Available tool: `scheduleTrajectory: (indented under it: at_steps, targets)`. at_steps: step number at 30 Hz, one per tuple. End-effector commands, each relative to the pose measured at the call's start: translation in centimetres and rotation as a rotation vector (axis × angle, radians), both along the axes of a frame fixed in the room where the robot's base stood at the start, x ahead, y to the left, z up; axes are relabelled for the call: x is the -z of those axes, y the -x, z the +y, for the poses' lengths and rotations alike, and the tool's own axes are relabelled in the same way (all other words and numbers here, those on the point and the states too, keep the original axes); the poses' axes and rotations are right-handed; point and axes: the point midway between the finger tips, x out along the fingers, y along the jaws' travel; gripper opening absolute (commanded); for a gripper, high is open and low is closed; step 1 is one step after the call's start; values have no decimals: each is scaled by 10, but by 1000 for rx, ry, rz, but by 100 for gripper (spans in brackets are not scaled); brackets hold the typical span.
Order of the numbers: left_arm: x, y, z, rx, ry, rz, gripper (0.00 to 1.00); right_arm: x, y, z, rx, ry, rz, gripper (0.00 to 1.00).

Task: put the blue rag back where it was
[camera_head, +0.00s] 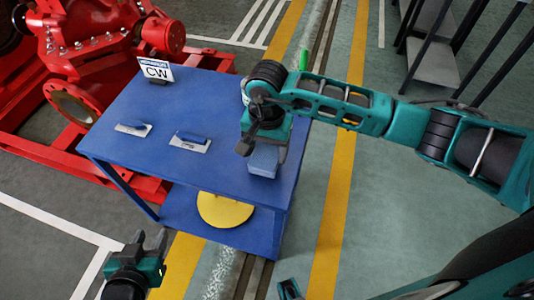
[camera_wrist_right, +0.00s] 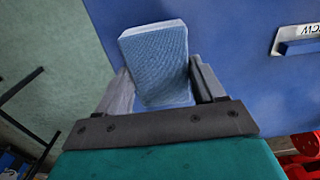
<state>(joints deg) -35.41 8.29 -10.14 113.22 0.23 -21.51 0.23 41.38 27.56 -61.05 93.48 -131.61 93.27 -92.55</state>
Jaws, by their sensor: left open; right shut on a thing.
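The blue rag (camera_head: 263,161) is a light blue folded block at the right front part of the blue table (camera_head: 225,195). My right gripper (camera_head: 262,148) is shut on it from above. In the right wrist view the rag (camera_wrist_right: 157,62) sits between the two fingers and sticks out past their tips. I cannot tell whether the rag touches the tabletop. My left gripper (camera_head: 147,244) is open and empty, low in front of the table's left side.
A CW sign (camera_head: 156,70) stands at the back left. A yellow disc (camera_head: 224,209) is on the lower shelf. Red machinery (camera_head: 95,45) stands behind left.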

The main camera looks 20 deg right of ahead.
Motion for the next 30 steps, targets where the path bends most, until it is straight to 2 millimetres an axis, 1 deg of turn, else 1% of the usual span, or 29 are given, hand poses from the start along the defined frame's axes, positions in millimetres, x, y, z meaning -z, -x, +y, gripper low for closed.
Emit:
scheduleTrajectory:
  at_steps: [1,4,6,11,12,19,26,28,30]
  targets:
    - [2,0,0,1,0,1,43,11,1,0,2,-1,5,44]
    - [3,0,-1,1,1,3,43,24,1,0,1,-1,3,44]
    - [3,-1,-1,1,1,2,43,27,1,0,0,0,2,44]
    - [1,-1,-1,2,3,0,43,26,0,0,0,-1,1,44]
    - [1,-1,-1,2,3,0,43,26,0,0,0,0,1,72]
    - [1,-1,-1,2,2,-2,43,26,0,0,0,0,1,94]
    - [1,-2,-1,2,2,-3,43,25,0,0,1,-1,1,94]
    - [0,-2,-1,2,3,-4,43,22,0,0,0,0,-1,94]
    - [-1,-2,-1,2,3,-4,43,14,-1,0,0,-1,-4,94]
